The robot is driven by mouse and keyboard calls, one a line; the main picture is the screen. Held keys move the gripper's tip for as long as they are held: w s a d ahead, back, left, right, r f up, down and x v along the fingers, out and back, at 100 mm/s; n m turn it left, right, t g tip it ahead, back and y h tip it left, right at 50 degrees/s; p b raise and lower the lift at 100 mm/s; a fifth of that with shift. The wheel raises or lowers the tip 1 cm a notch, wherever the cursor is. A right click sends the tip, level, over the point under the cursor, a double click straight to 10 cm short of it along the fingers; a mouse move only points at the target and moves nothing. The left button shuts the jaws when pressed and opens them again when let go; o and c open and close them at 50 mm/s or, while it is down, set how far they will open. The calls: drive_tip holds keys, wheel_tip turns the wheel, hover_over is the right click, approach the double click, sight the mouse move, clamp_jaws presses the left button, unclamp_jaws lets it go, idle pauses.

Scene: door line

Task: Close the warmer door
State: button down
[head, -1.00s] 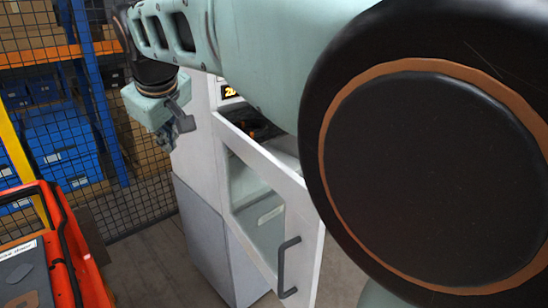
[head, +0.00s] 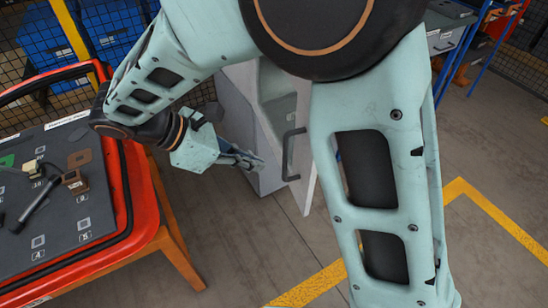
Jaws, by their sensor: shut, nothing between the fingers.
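The warmer (head: 236,98) is a pale cabinet in the upper middle of the head view, largely hidden behind my arm. Its white door (head: 306,168) has a glass pane and stands open, swung out toward me. The dark bar handle (head: 285,158) is on the door's outer face. My gripper (head: 258,164) is shut and empty, low in front of the cabinet and left of the handle. It appears apart from the handle; whether it touches the cabinet or door edge I cannot tell. My arm hides the hinge side.
An orange-red bench (head: 140,185) with a dark board of small parts stands at the left. Blue bins (head: 50,45) and mesh fencing are behind. Yellow lines (head: 495,212) mark the open floor at right. A blue-framed rack (head: 468,40) stands at the back right.

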sight(307, 173)
drive_tip(key=shift+w+d+r+x, duration=0.1)
drive_tip(key=shift+d+r+x, duration=0.25)
drive_tip(key=shift+x, duration=1.6)
drive_tip(key=shift+w+d+r+x, duration=0.15)
drive_tip(key=shift+d+r+x, duration=0.2)
drive_tip(key=shift+x, duration=1.55)
drive_tip(key=shift+w+d+r+x, duration=0.1)
drive_tip(key=shift+d+r+x, duration=0.2)
drive_tip(key=shift+x, duration=1.65)
